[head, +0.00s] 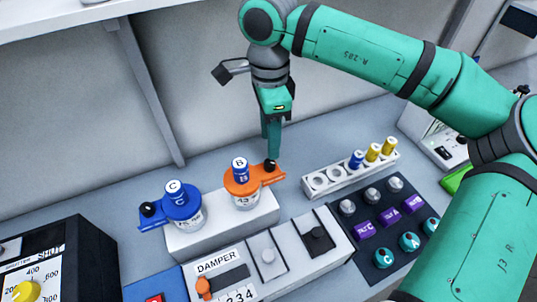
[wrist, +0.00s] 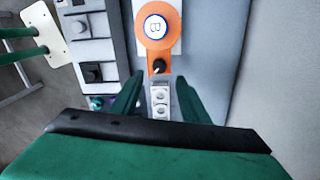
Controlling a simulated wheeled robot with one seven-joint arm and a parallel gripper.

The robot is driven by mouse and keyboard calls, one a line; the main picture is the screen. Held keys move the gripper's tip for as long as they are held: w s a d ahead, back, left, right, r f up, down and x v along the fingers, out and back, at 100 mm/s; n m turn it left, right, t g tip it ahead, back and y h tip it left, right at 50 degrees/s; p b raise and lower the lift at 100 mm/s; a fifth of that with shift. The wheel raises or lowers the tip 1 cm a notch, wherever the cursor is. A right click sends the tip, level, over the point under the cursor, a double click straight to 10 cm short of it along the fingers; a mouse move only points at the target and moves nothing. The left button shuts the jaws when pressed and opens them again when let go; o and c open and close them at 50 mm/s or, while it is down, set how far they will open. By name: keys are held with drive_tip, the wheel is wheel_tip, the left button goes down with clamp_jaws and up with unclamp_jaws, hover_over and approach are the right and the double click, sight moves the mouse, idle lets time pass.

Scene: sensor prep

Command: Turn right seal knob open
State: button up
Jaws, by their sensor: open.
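The right seal is an orange collar (head: 240,186) around a jar with a blue cap marked B. Its orange arm points right and carries a small black knob (head: 270,166). In the wrist view the black knob (wrist: 158,66) lies just beyond the fingertips, roughly centred between them, with the orange collar (wrist: 156,32) beyond it. My gripper (head: 272,152) points down above the knob, its fingers apart. In the wrist view the fingers (wrist: 157,95) are spread with nothing between them. Whether a finger touches the knob cannot be told.
The left seal (head: 181,208) is a blue collar on a jar marked C, on the same white block (head: 222,229). A white rack (head: 330,181) with blue and yellow vials stands to the right. A damper panel (head: 222,285) and a dark button panel (head: 375,255) lie in front.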

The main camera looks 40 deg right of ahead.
sight(271, 162)
drive_tip(key=f, duration=0.5)
drive_tip(key=shift+s+f, duration=0.2)
drive_tip(key=shift+f, duration=0.05)
drive_tip(key=shift+a+f, duration=0.1)
drive_tip(key=shift+f, duration=0.55)
drive_tip(key=shift+c, duration=0.2)
clamp_jaws()
